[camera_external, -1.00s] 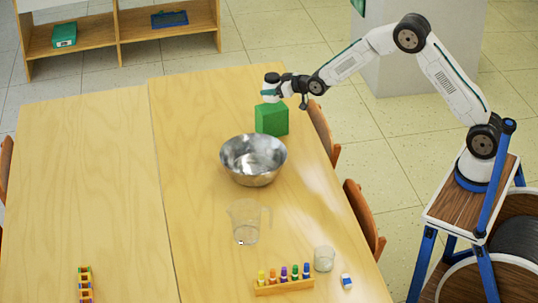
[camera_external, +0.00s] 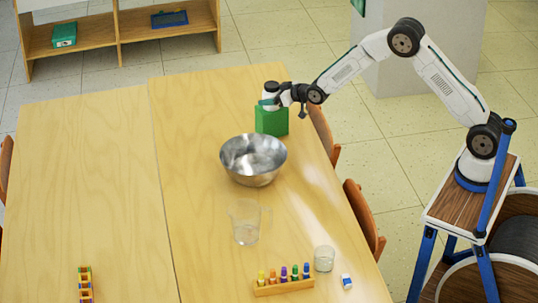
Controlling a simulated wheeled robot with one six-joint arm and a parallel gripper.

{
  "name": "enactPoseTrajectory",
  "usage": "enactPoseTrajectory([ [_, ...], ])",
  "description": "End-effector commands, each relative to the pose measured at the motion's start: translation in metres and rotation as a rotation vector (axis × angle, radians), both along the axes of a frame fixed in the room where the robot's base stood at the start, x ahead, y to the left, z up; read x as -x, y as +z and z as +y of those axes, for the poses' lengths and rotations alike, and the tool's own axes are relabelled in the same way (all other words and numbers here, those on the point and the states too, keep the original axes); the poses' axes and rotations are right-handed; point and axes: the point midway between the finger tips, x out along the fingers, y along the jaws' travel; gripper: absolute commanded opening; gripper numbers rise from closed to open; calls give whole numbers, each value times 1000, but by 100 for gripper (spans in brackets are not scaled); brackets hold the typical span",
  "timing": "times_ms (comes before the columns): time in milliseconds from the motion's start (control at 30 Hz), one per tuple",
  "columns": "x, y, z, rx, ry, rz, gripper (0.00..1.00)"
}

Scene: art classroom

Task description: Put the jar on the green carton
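The green carton (camera_external: 271,123) stands upright near the far right end of the table, behind the metal bowl. A small white jar with a dark lid (camera_external: 271,87) is at my gripper (camera_external: 272,99), right at the top of the carton. The jar is upright, and its base appears to touch or almost touch the carton's top; I cannot tell which. My gripper comes in from the right with its fingers around the jar. The fingers are small in this view and partly hidden against the jar, but they look closed on it.
A metal bowl (camera_external: 253,160) stands just in front of the carton. Nearer are a clear pitcher (camera_external: 246,224), a glass (camera_external: 324,259), a wooden rack of coloured markers (camera_external: 283,287) and an eraser (camera_external: 347,281). Chairs (camera_external: 365,217) line the right edge. The left table half is mostly clear.

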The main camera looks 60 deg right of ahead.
Motion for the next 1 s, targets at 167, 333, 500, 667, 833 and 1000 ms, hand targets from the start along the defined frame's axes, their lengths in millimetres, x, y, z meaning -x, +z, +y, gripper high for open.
enactPoseTrajectory([
  [167, 2, 5, 0, 0, 0, -1, 83],
  [333, 26, 15, -2, 0, 0, 0, 83],
  [500, 61, 30, -5, 0, 0, -1, 83],
  [667, 89, 41, -7, 0, 0, -2, 83],
  [833, 106, 48, -8, 0, 0, 0, 83],
  [1000, 111, 49, -9, 0, 0, 0, 83],
])
